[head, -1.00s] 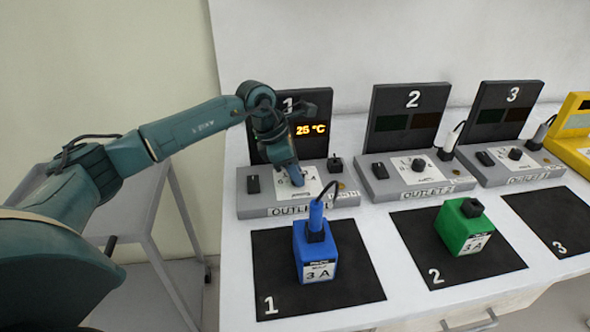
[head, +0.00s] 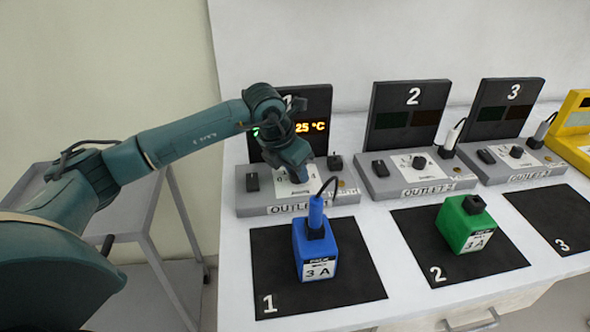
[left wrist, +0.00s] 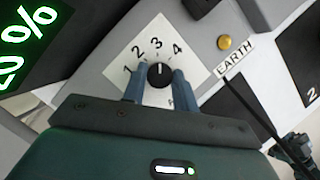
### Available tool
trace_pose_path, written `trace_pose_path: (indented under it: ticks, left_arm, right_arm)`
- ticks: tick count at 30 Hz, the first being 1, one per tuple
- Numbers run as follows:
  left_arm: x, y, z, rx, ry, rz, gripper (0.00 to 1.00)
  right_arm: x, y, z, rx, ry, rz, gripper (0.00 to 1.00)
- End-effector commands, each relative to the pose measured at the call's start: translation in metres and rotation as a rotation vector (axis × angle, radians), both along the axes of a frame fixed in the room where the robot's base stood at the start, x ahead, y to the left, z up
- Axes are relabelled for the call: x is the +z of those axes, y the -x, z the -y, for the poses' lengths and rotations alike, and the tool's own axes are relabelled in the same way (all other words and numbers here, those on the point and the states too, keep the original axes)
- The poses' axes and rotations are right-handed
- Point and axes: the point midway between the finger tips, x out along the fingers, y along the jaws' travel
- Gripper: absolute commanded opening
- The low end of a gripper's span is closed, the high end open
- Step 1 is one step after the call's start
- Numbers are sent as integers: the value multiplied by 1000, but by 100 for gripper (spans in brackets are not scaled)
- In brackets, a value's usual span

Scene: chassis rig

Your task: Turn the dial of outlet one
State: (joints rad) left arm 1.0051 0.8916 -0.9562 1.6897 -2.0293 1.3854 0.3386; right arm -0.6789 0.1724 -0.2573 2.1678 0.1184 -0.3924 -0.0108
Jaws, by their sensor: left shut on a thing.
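Outlet one (head: 250,206) is the grey console at the left with a tall dark display panel. Its black dial (left wrist: 160,74) sits on a white label marked 1 to 4, and its white pointer line faces roughly toward 3. My left gripper (left wrist: 159,78) has one finger on each side of the dial and is shut on it. In the head view the left gripper (head: 299,174) reaches down over the console and hides the dial. The display (head: 311,128) shows an orange 25 °C and a partly hidden green reading.
A blue 3 A box (head: 318,252) with a cable stands in front on mat 1. A green box (head: 462,226) stands on mat 2. Outlets two (head: 395,186) and three (head: 500,172) are to the right. A black switch (head: 252,182) is left of the dial label.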

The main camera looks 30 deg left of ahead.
Motion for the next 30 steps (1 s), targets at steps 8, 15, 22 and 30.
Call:
trace_pose_path:
  ticks: [8, 15, 22, 30]
  left_arm:
    - [0, 0, 0, 49, 1, -1, 6]
    - [0, 0, 0, 52, 0, -1, 6]
    - [0, 0, 0, 51, 0, -1, 37]
    - [0, 0, 0, 51, 0, -1, 50]
  right_arm:
    - [-1, 0, 0, -2, -4, 1, 0]
    - [0, 0, 0, -5, -6, 1, 0]
    - [0, 0, 0, -5, -7, 0, 0]
    - [0, 0, 0, -5, -7, 0, 0]
